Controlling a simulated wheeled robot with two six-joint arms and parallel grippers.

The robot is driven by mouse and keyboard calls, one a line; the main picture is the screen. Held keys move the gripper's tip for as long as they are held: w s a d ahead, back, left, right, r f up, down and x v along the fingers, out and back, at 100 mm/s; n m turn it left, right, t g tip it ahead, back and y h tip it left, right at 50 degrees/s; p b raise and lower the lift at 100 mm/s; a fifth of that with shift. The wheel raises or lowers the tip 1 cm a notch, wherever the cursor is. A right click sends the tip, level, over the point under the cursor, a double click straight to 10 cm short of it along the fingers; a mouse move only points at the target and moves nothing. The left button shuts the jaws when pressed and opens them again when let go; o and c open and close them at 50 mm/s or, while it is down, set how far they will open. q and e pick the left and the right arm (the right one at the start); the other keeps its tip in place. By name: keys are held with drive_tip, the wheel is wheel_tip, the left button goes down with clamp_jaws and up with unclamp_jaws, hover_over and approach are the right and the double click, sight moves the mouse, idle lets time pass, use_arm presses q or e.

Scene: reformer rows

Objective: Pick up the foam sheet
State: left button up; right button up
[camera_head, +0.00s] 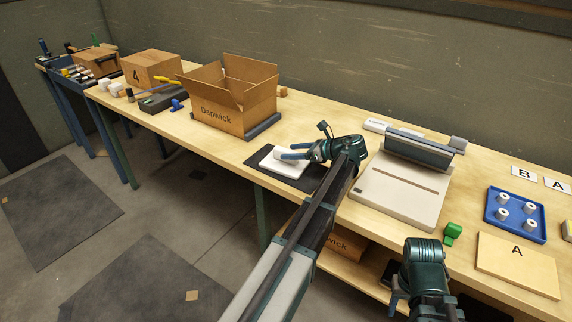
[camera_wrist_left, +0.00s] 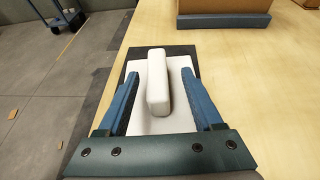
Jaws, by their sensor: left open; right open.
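A flat white sheet (camera_head: 288,169), which looks like the foam sheet, lies on a dark mat (camera_head: 308,181) on the bench. A thick white bar (camera_wrist_left: 158,82) stands up from the middle of the sheet (camera_wrist_left: 180,121); I cannot tell whether it is part of it. My left gripper (camera_head: 287,151) is open over the sheet. In the left wrist view its two blue fingers (camera_wrist_left: 160,73) are on either side of the bar, with gaps to it. My right gripper (camera_head: 396,296) is at the bench's front edge, apart from the sheet and mostly hidden by its own wrist.
An open cardboard box (camera_head: 222,112) stands left of the mat. A beige machine (camera_head: 400,189) with a raised bar stands right of it. Further right are a green item (camera_head: 452,232), a blue tray (camera_head: 516,232) with several white rolls and a board marked A (camera_head: 517,265).

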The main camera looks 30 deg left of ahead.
sight(280, 152)
use_arm(q)
drive_tip(key=shift+b+x, duration=1)
drive_tip(key=shift+x, duration=1.35)
drive_tip(key=shift+s+a+f, duration=0.1)
drive_tip(key=shift+a+f, duration=0.05)
drive_tip(key=shift+a, duration=0.25)
clamp_jaws()
